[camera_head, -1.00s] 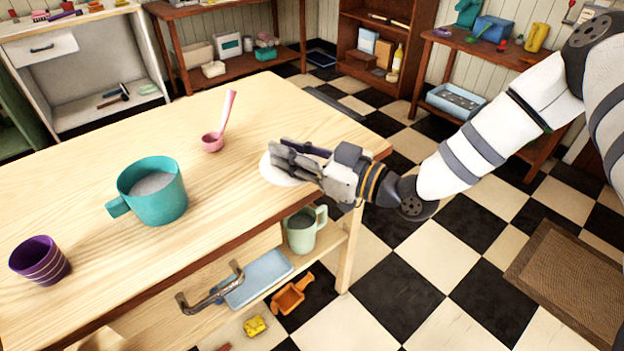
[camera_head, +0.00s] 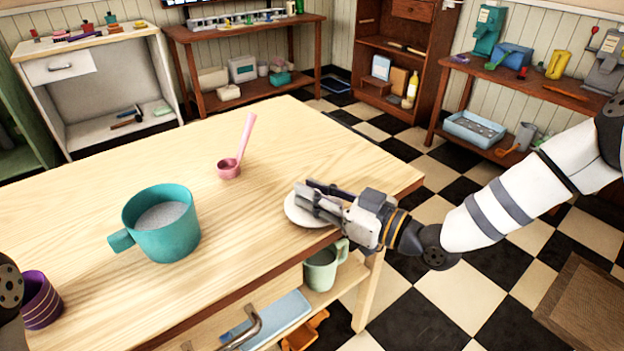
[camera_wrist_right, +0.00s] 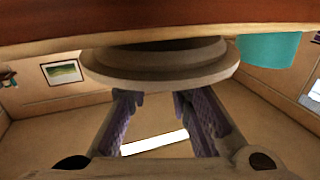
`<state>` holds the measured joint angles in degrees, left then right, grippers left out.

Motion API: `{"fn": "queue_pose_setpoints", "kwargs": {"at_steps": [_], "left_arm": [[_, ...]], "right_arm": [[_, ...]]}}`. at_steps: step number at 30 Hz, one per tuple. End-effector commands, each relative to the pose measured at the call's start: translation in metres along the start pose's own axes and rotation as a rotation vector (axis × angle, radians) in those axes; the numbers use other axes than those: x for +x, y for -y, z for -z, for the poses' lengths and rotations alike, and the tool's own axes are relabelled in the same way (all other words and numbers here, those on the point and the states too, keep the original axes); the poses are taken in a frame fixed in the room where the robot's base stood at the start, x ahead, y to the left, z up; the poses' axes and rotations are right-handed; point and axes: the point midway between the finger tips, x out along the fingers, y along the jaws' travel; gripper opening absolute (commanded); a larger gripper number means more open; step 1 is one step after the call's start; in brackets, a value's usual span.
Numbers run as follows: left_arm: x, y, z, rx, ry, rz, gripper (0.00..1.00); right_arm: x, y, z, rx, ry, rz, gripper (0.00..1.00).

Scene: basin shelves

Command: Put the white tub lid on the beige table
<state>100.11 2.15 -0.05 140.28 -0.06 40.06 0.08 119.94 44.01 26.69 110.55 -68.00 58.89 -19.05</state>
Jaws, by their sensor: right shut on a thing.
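The white tub lid (camera_head: 305,210) is a pale round disc at the right end of the beige table (camera_head: 130,115), over its top near the front edge. My right gripper (camera_head: 318,200) is shut on the lid and partly covers it from above. In the right wrist view the lid (camera_wrist_right: 160,68) is seen nearly edge-on at the tips of my right gripper (camera_wrist_right: 155,95), close to the brown table edge (camera_wrist_right: 60,35). I cannot tell whether the lid touches the tabletop. My left gripper is not in view.
A teal mug with grey contents (camera_head: 165,235), a pink scoop (camera_head: 230,168) and a purple striped cup (camera_head: 40,302) stand on the table. A pale green mug (camera_head: 320,270) is on the shelf below. The tabletop between scoop and lid is clear.

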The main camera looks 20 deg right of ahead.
Motion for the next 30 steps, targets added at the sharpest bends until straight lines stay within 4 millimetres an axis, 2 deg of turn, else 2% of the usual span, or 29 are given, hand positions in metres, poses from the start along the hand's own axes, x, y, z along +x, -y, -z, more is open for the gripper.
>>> {"fn": "queue_pose_setpoints", "kwargs": {"at_steps": [9, 28, 29, 30], "left_arm": [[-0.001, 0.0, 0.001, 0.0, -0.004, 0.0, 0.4], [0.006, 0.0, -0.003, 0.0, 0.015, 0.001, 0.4], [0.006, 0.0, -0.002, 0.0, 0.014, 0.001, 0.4], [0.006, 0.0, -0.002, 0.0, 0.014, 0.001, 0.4]], "right_arm": [[0.0, 0.0, 0.003, -0.004, -0.005, 0.0, 0.0], [0.0, -0.001, -0.01, -0.002, -0.004, -0.001, 0.0], [0.0, -0.001, -0.009, -0.003, -0.004, -0.001, 0.26], [0.0, -0.001, -0.009, -0.003, -0.004, -0.001, 0.35]]}}
